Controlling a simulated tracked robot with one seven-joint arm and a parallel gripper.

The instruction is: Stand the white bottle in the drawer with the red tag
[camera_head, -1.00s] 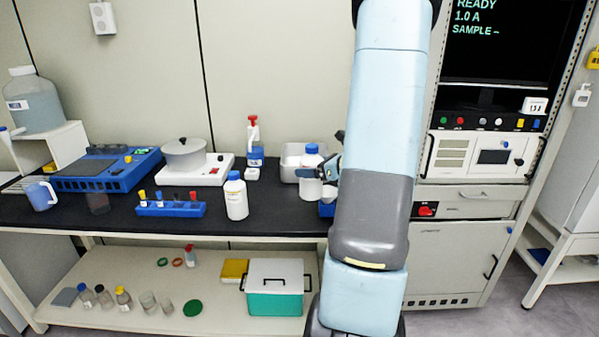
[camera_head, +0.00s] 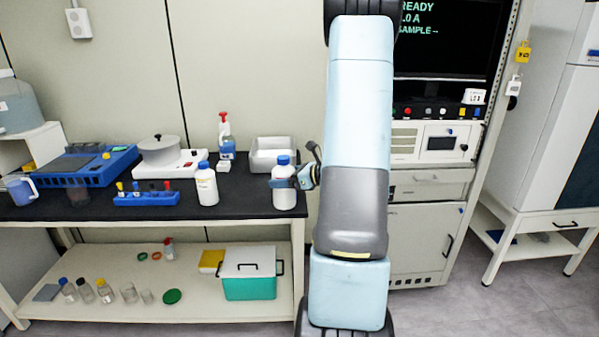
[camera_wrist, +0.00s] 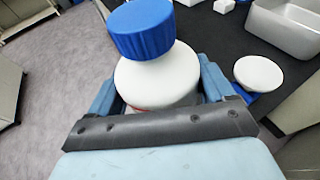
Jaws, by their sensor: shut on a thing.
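My gripper (camera_head: 290,184) is shut on a white bottle (camera_head: 285,201) with a blue cap and holds it upright near the counter's front right end. In the wrist view the held bottle (camera_wrist: 155,82) stands between the jaws, its blue cap towards the camera. A second white bottle (camera_head: 207,187) with a blue cap stands on the black counter to the left. A closed drawer (camera_head: 433,190) is in the cabinet under the screen, right of my arm. No red tag shows now; my arm hides part of the cabinet front.
A blue tube rack (camera_head: 146,199) is on the left. A side stand with a drawer (camera_head: 556,224) is at the far right. The floor (camera_head: 440,312) before the cabinets is clear.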

